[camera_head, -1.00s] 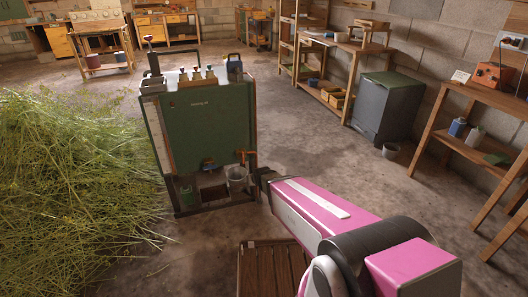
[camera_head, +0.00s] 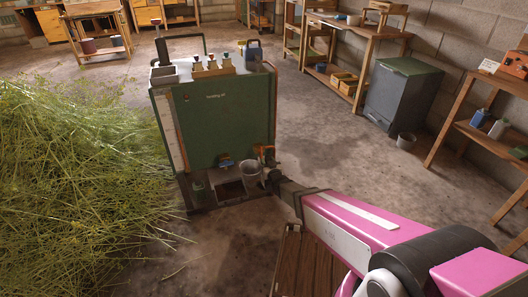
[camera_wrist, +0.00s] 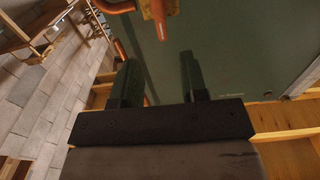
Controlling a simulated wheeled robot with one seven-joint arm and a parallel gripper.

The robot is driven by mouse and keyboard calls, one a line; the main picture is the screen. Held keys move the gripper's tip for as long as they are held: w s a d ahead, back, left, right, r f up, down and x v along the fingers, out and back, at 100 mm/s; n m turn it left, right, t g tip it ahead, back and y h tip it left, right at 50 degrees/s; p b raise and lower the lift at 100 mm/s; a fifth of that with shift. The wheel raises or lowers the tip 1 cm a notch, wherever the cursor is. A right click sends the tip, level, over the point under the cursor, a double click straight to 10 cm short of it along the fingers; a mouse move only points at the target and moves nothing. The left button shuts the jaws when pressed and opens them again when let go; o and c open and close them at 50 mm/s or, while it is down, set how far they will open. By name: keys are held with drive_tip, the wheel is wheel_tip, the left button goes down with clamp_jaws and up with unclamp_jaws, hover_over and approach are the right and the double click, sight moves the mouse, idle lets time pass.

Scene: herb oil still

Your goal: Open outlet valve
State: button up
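The green still cabinet (camera_head: 215,130) stands in the middle of the head view. A copper-orange outlet fitting (camera_head: 264,152) sits low on its right side, above a grey bucket (camera_head: 250,170). My gripper (camera_head: 272,178) is just below and right of the fitting, beside the bucket. In the wrist view, my gripper (camera_wrist: 160,60) has its two dark fingers apart with nothing between them. Copper pipework (camera_wrist: 157,14) shows beyond the fingertips at the top edge. I cannot tell whether a finger touches it or how the valve handle is turned.
A large heap of cut herbs (camera_head: 75,170) lies to the left. A slatted wooden crate (camera_head: 308,262) is under my arm. A grey bin (camera_head: 401,95) and wooden shelves (camera_head: 480,130) stand to the right. The floor between still and bin is clear.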

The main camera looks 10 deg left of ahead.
sight(261, 152)
drive_tip(key=x, duration=0.9)
clamp_jaws()
